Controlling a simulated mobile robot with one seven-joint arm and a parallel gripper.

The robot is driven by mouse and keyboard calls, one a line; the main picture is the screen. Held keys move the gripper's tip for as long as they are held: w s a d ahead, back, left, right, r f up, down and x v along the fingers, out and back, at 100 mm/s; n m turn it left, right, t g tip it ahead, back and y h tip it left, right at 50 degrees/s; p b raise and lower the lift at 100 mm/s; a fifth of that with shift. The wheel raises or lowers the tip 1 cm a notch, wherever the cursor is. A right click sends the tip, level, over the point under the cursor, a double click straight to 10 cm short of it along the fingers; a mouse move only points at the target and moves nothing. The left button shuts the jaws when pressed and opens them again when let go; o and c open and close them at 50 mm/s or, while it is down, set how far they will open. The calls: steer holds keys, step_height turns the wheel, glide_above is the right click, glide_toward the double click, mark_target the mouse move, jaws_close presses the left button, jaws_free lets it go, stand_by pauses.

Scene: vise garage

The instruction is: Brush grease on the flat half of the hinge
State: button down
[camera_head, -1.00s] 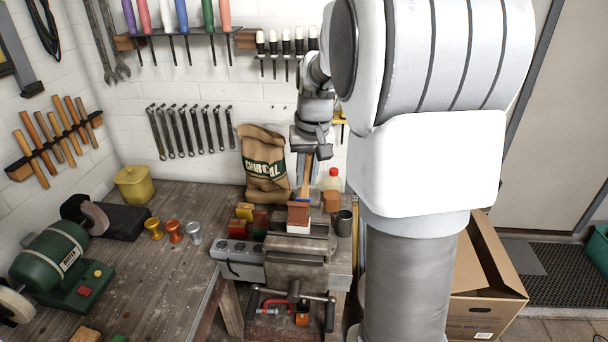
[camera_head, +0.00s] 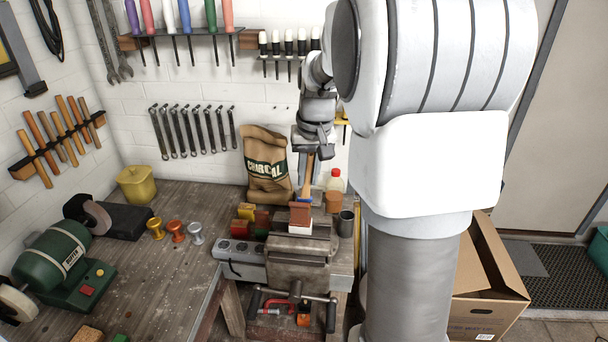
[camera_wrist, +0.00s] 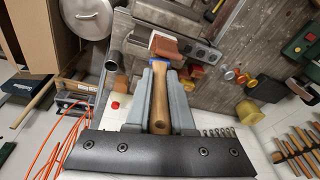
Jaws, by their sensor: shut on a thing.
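My gripper (camera_wrist: 160,80) is shut on the wooden handle of a brush (camera_wrist: 162,105); the handle also shows below my gripper in the head view (camera_head: 309,176). I cannot tell whether the pale end touches anything.
A power strip (camera_head: 239,250), small red and yellow blocks (camera_head: 246,212) and a dark cup (camera_head: 345,223) stand close around the vise. A charcoal bag (camera_head: 267,165) and a red-capped bottle (camera_head: 334,181) are behind. A bench grinder (camera_head: 62,258) is at left; bench between is mostly clear.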

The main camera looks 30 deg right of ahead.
steer(key=shift+a, duration=0.1)
steer(key=shift+w+a+r, duration=0.1)
steer(key=shift+w+a, duration=0.3)
steer(key=shift+a, duration=0.15)
step_height(320, 180, up, 8)
steer(key=p, duration=0.5)
stand_by(0.5)
stand_by(0.6)
steer(key=g, duration=0.3)
glide_above(301, 196)
steer(key=w, duration=0.1)
steer(key=shift+d+f, duration=0.2)
steer(key=shift+f, duration=4)
